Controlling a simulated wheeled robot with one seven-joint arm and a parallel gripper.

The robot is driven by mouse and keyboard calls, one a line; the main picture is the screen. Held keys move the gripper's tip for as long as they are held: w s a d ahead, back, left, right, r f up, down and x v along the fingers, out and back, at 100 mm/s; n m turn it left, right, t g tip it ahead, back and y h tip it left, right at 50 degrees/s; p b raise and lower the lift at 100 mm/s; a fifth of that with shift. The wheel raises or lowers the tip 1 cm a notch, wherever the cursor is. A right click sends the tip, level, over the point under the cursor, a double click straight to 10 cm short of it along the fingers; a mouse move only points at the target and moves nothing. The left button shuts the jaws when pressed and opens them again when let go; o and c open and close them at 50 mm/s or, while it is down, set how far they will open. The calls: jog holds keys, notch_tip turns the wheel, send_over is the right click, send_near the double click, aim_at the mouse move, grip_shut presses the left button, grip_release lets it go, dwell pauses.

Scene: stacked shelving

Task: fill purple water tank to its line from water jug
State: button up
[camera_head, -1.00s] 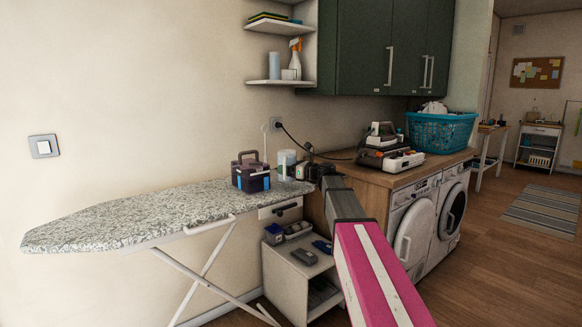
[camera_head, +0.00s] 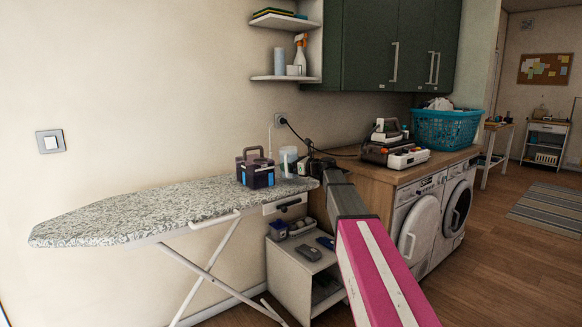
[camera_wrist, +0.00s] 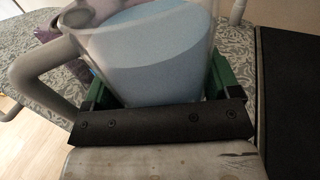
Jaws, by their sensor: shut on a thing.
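The purple water tank (camera_head: 257,172) with a dark handle stands on the ironing board. Its fill line is too small to make out. The clear water jug (camera_head: 289,160) is just right of it in the head view, apart from it. In the wrist view the jug (camera_wrist: 150,60) holds bluish water, and its grey handle is at the left. My gripper (camera_wrist: 158,88) is shut on the jug, with green fingers at both sides. In the head view my gripper (camera_head: 307,167) is small and dark. A purple part of the tank (camera_wrist: 46,34) shows behind the jug handle.
The patterned ironing board (camera_head: 130,215) has a wide clear area at the left. A wooden counter (camera_head: 400,178) over two washing machines is at the right, with an iron (camera_head: 385,130) and a teal laundry basket (camera_head: 445,130). A low white cabinet (camera_head: 290,275) stands below.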

jog(key=shift+a+r+n, duration=0.15)
jog(key=shift+r+n, duration=0.15)
jog(key=shift+n, duration=0.2)
notch_tip(320, 180, up, 7)
jog(key=a+n+g+h, duration=0.1)
jog(key=a+n+h, duration=0.1)
jog(key=n+h, duration=0.1)
jog(key=shift+s+r+h, duration=0.15)
jog(key=shift+s+h, duration=0.15)
jog(key=shift+s, duration=0.15)
dwell(1.2)
jog(key=shift+a+r, duration=0.1)
jog(key=shift+a, duration=0.05)
jog(key=shift+a+r+n+h, duration=0.1)
jog(key=shift+r+n+h, duration=0.4)
jog(key=shift+h, duration=0.1)
dwell(0.4)
jog(key=shift+r+h, duration=0.2)
jog(key=shift+h, duration=0.1)
